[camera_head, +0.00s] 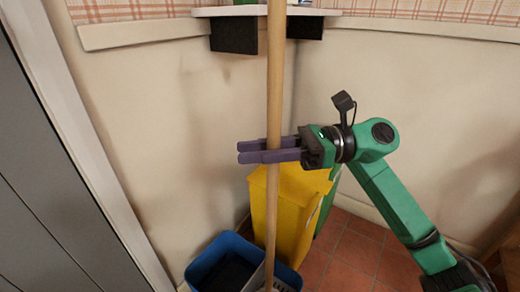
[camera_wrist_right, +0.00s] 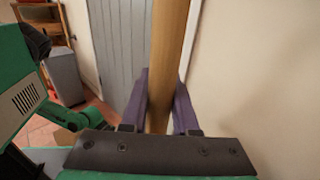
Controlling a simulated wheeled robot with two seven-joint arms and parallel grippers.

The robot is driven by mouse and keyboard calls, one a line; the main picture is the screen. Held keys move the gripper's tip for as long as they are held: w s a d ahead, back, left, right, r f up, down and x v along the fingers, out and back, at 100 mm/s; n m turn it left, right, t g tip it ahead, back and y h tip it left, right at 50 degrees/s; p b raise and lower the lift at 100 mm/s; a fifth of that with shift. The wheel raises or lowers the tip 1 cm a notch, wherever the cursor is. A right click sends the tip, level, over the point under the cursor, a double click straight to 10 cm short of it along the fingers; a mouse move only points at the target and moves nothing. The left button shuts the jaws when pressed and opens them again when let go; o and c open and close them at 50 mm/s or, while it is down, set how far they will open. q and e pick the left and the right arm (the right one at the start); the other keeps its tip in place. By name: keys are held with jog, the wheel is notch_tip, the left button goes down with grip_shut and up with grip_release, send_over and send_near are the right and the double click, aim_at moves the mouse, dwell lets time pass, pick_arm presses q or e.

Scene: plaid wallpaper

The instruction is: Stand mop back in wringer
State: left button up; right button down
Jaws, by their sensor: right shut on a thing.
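The mop's long wooden handle (camera_head: 274,80) stands nearly upright and runs through the head view from top to bottom. My right gripper (camera_head: 252,151) is shut around the handle at about mid-height. In the right wrist view the handle (camera_wrist_right: 168,50) passes between the two purple fingers. A blue bucket (camera_head: 203,264) stands on the floor at the bottom, with a dark interior. The handle's lower end comes down by the bucket's right side. The mop head and wringer are mostly cut off, so I cannot tell whether they meet. My left gripper is out of view.
A yellow bin (camera_head: 293,205) stands close behind the handle, with a green bin (camera_head: 328,205) beside it. A white corner shelf (camera_head: 230,11) with dark brackets is above. A grey door (camera_head: 50,180) is at left. Red floor tiles (camera_head: 350,262) show at lower right.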

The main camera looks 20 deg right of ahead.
jog(key=shift+f, duration=0.1)
jog(key=c, duration=0.6)
grip_release()
jog(key=s+d, duration=0.2)
jog(key=d, duration=1.2)
jog(key=shift+d+r, duration=0.2)
jog(key=shift+d, duration=0.1)
